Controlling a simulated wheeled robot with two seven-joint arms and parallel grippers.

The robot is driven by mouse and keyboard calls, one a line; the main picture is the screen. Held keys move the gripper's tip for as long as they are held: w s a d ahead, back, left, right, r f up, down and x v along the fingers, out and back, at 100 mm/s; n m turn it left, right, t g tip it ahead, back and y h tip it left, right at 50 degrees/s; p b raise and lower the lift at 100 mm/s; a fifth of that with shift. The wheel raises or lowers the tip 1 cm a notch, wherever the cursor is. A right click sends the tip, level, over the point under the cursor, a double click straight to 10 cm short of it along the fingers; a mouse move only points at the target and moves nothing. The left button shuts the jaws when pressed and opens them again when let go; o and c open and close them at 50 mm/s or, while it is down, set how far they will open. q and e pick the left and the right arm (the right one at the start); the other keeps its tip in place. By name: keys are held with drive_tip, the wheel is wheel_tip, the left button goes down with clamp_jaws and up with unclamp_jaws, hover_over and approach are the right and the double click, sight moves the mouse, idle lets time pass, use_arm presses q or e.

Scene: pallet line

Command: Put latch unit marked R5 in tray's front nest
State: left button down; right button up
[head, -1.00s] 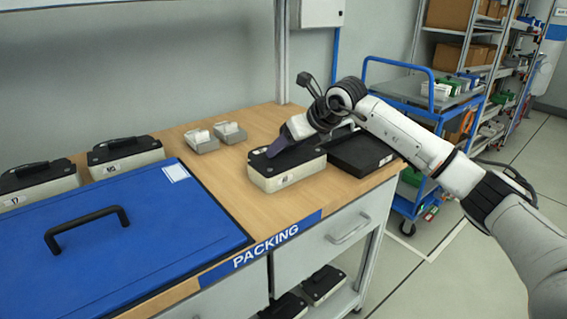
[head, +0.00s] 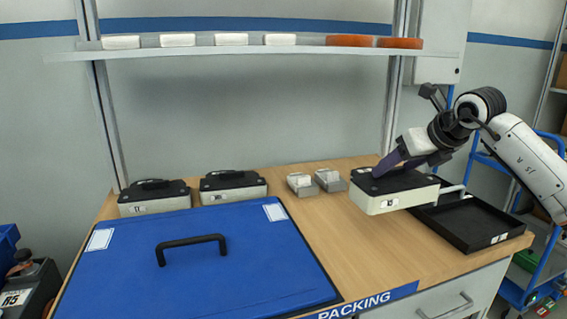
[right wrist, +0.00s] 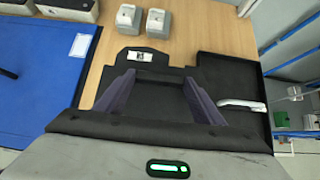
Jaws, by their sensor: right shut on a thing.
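My right gripper (head: 385,165) is shut on the top of a latch unit (head: 392,203) with a cream body and black top. Its small front label is too small to read. The right wrist view also shows this unit (right wrist: 150,108) between the fingers. A black tray (head: 490,237) lies just right of it, and the unit hides part of the tray's left side. A silver bar-like part (head: 452,189) shows at the tray's back. A dark thing marked R5 (head: 15,298) shows at the lower left edge, partly cut off. My left gripper is not in view.
A blue lid (head: 190,275) with a black handle covers the table's left front. Two similar units (head: 155,205) (head: 233,194) stand behind it. Two small grey blocks (head: 301,185) (head: 330,180) stand mid-table. A shelf (head: 250,51) spans above. Bare wood lies before the held unit.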

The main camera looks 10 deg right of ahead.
drive_tip(key=s+a+f+p, duration=0.1)
drive_tip(key=s+a+p, duration=0.1)
drive_tip(key=s+a, duration=1.4)
drive_tip(key=a, duration=0.4)
drive_tip(key=shift+s+a+m+h, duration=0.25)
drive_tip(key=shift+s+m+h, duration=0.05)
drive_tip(key=shift+m, duration=0.1)
